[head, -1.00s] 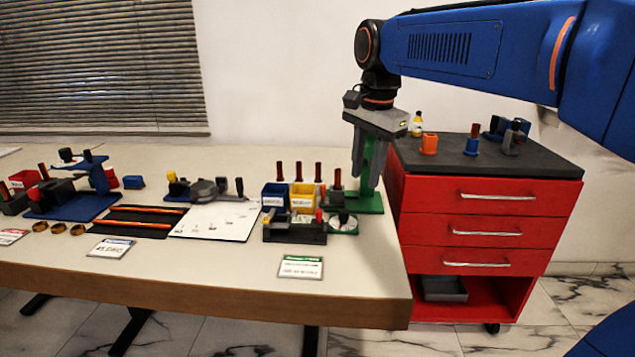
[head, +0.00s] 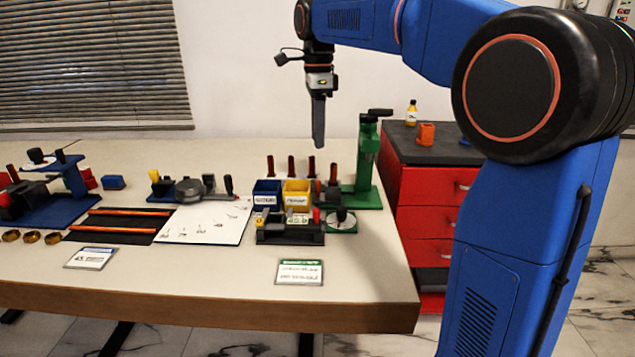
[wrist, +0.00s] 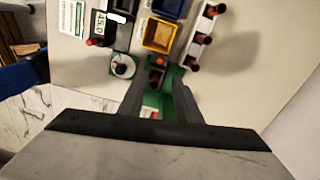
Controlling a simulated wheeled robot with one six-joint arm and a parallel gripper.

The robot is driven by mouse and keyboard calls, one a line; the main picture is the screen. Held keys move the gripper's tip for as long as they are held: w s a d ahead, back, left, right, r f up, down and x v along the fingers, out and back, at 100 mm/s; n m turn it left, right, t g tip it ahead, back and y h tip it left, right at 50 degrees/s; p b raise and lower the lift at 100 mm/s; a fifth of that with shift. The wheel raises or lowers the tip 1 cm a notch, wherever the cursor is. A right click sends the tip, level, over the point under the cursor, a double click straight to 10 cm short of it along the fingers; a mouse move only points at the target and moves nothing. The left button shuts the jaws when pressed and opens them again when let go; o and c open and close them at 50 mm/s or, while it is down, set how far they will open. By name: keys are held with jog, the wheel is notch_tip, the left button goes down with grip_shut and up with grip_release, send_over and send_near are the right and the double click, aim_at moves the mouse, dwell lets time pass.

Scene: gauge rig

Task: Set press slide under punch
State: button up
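The green press (head: 368,160), with a black lever on top and a flat green base, stands at the right end of the bench. A dark block with a reddish-brown post (head: 333,188) sits at the base's left side; it looks like the press slide, and I cannot tell whether it is under the punch. The punch itself is not clear. My gripper (head: 318,146) points down in the air, left of the press's top. In the wrist view my gripper's fingers (wrist: 158,100) are apart with nothing between them; green base (wrist: 172,82) and a dark, red-topped block (wrist: 157,68) show beyond.
Blue bin (head: 267,190) and yellow bin (head: 297,192) stand left of the press, with brown posts behind. A dark fixture (head: 290,233) and round green-based gauge (head: 342,221) are in front. A red drawer cabinet (head: 425,190) stands right. A blue press (head: 75,185) is far left.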

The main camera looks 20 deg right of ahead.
aim_at(318, 182)
notch_tip(318, 182, down, 14)
jog(key=shift+f, duration=0.1)
dwell(0.4)
grip_shut()
